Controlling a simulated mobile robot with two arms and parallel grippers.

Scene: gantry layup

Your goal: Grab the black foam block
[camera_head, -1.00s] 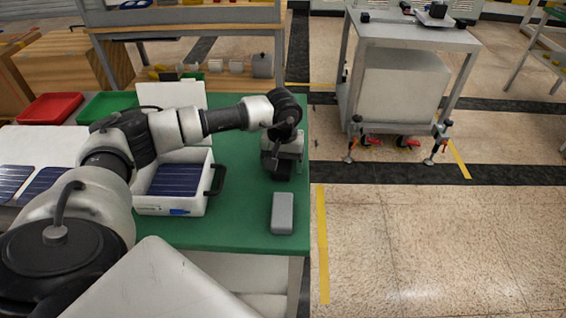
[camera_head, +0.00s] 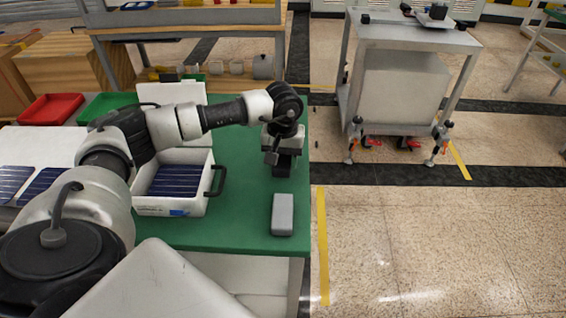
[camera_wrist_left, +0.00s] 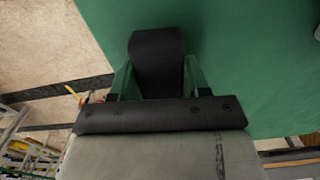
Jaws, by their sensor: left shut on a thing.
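The black foam block (camera_wrist_left: 157,55) sits between the two fingers of my left gripper (camera_wrist_left: 158,78) in the left wrist view, with the green table top behind it. My left gripper is shut on it. In the head view my left gripper (camera_head: 284,160) points down over the right part of the green table, and the dark block there is hard to tell apart from it. Whether the block still touches the table is unclear. My right gripper is in neither view.
A grey block (camera_head: 283,214) lies on the green table (camera_head: 243,228) near its right edge. A white bin (camera_head: 148,205) with dark blue panels and a black handle stands to the left. A grey cart (camera_head: 405,38) stands beyond, across open floor.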

